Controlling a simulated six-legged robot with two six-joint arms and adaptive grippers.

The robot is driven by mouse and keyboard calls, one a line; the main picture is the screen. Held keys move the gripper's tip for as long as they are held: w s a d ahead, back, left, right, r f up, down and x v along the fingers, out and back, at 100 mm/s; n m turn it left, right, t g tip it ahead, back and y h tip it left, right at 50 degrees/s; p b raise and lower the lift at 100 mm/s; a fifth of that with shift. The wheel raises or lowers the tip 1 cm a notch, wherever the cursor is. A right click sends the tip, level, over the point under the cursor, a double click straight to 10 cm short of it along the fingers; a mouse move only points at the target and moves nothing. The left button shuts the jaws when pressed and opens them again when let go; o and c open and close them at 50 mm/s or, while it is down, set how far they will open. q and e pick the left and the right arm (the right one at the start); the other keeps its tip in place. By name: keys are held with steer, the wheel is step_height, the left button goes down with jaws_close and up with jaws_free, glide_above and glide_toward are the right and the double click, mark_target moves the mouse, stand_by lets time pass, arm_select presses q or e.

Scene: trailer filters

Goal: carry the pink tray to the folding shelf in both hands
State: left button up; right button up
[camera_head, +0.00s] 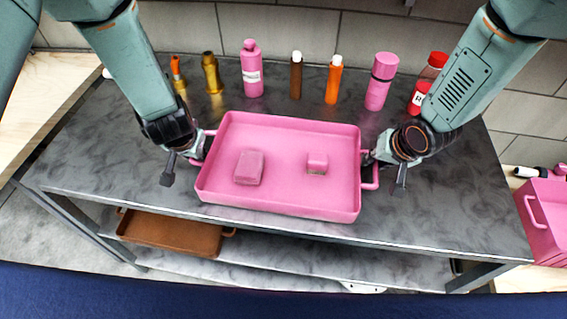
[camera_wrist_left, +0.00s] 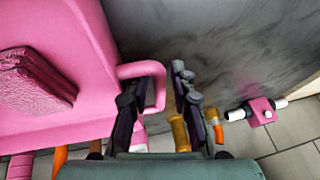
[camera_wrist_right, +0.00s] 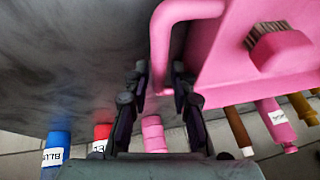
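The pink tray (camera_head: 290,130) rests on the dark grey table top, with a pink sponge-like block (camera_head: 249,167) and a small pink brush (camera_head: 317,163) inside. It has a loop handle at each end. My left gripper (camera_head: 194,152) is at the left handle; in the left wrist view its fingers (camera_wrist_left: 156,88) are apart, with the handle's outer bar (camera_wrist_left: 160,84) between them. My right gripper (camera_head: 378,160) is at the right handle; in the right wrist view its fingers (camera_wrist_right: 159,78) are apart on either side of the handle (camera_wrist_right: 158,50). I cannot identify the folding shelf.
Several bottles, including a pink one (camera_head: 252,75) and a red-capped one (camera_head: 425,85), stand along the table's back edge near the wall. A brown tray (camera_head: 170,232) lies on the lower shelf (camera_head: 290,268). Another pink container (camera_head: 545,220) stands at the right.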

arm_select(q)
steer(key=shift+w+f, duration=0.25)
steer(key=shift+f, duration=0.05)
arm_select(e)
steer(key=shift+w+f, duration=0.2)
steer(key=shift+f, duration=0.2)
arm_select(q)
jaws_close()
arm_select(e)
steer(key=shift+r, duration=0.1)
jaws_close()
arm_select(q)
steer(key=shift+r, duration=0.1)
